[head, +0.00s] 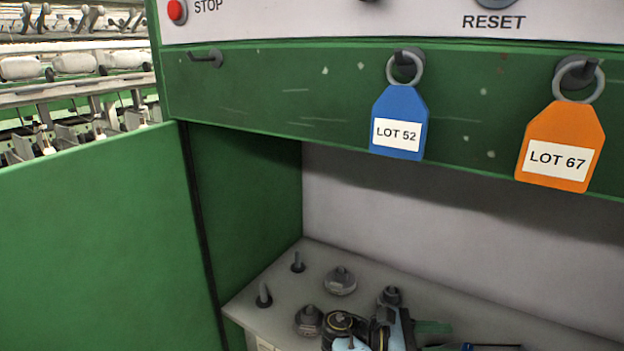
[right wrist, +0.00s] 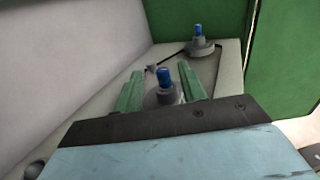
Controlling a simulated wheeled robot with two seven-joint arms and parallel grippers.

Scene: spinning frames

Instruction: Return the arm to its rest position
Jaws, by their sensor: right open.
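My right gripper (right wrist: 160,72) is open, with its two green fingers apart in the right wrist view. A blue-topped post on a round grey base (right wrist: 164,80) shows between the fingers; I cannot tell whether they touch it. In the head view, black and light-blue parts of my arm (head: 345,325) stand low over the shelf at the bottom edge, with green finger pieces (head: 432,327) beside them. My left gripper is not in view.
The grey shelf (head: 470,312) holds bare dark pegs (head: 297,262) and round grey pieces (head: 340,281). Another blue-topped piece (right wrist: 199,44) stands farther off. A blue LOT 52 tag (head: 400,108) and orange LOT 67 tag (head: 562,125) hang above. A green panel (head: 95,240) is left.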

